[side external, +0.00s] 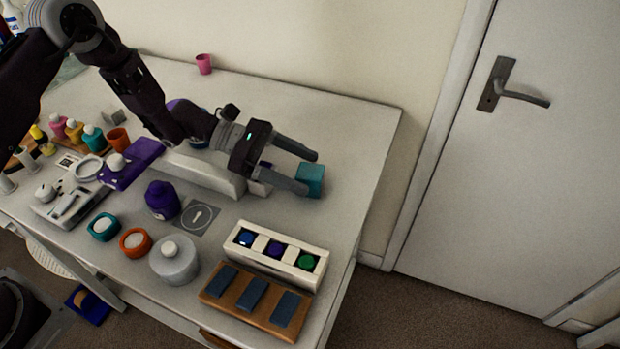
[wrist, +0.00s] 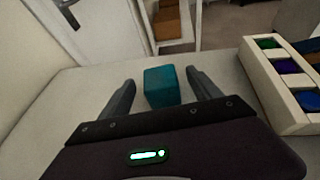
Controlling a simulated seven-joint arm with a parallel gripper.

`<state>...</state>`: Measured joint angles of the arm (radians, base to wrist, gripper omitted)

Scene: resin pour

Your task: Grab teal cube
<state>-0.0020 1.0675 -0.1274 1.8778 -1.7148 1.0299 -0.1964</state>
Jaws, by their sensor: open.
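The teal cube (side external: 311,178) stands on the white table near its right edge in the side view. My gripper (side external: 312,173) is open and low over the table, with its fingers pointing at the cube. In the wrist view the teal cube (wrist: 161,86) sits between the two open fingertips of my gripper (wrist: 160,84), with a gap on each side. In the side view the near finger partly overlaps the cube's left side. I cannot tell whether either finger touches it.
A white box (side external: 277,254) with blue, purple and green items stands in front of my gripper, beside a wooden tray (side external: 212,297) with dark blocks. A purple jar (side external: 161,200) is to the left. A pink cup (side external: 204,64) stands at the back. The table right of the cube is clear.

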